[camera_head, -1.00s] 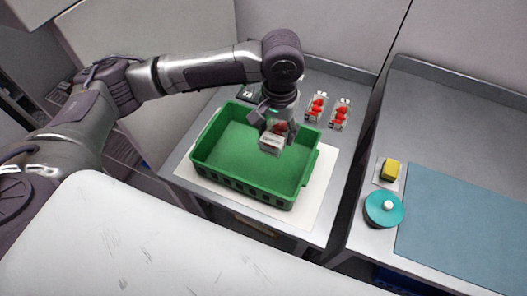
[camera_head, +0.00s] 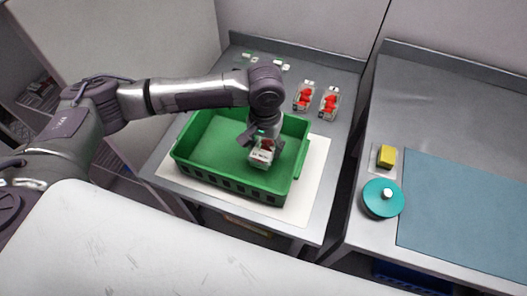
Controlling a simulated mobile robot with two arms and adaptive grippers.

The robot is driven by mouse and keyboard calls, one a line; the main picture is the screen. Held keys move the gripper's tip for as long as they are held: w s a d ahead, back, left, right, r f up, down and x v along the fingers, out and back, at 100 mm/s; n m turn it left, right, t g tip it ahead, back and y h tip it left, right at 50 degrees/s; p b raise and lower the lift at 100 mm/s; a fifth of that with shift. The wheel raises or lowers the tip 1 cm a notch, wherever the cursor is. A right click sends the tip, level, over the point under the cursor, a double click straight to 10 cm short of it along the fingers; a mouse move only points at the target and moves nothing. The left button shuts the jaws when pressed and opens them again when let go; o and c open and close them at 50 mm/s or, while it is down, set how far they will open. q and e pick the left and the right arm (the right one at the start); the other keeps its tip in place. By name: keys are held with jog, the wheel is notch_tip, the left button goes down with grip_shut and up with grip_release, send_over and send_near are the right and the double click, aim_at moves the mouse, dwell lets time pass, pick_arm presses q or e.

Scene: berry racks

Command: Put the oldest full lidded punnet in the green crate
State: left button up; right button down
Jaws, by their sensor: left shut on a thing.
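The green crate (camera_head: 205,135) stands on a white mat on the left table. My left gripper (camera_head: 262,147) is over the right half of the crate, pointing down. It is shut on a small clear punnet (camera_head: 261,158) with red berries and a pale label. The punnet is inside the crate's outline; whether it touches the floor of the crate I cannot tell. Two more punnets with red berries, a left one (camera_head: 305,97) and a right one (camera_head: 328,103), stand behind the crate to the right. My right gripper is not in view.
Small pale-and-green items (camera_head: 281,65) lie at the back of the left table. The right table holds a yellow block (camera_head: 386,156), a teal round lidded pot (camera_head: 382,199) and a blue mat (camera_head: 465,215). A gap separates the tables.

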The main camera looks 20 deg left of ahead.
aim_at(265, 154)
pick_arm(q)
jog(key=shift+f, duration=1.65)
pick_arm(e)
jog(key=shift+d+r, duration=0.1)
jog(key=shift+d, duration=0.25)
pick_arm(q)
jog(key=shift+f, duration=0.15)
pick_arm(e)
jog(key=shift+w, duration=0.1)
pick_arm(q)
jog(key=o, duration=1.4)
jog(key=shift+c, duration=0.2)
notch_tip(265, 154, up, 12)
jog(key=shift+r, duration=0.15)
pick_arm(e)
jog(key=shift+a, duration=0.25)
pick_arm(q)
jog(key=shift+s, duration=0.1)
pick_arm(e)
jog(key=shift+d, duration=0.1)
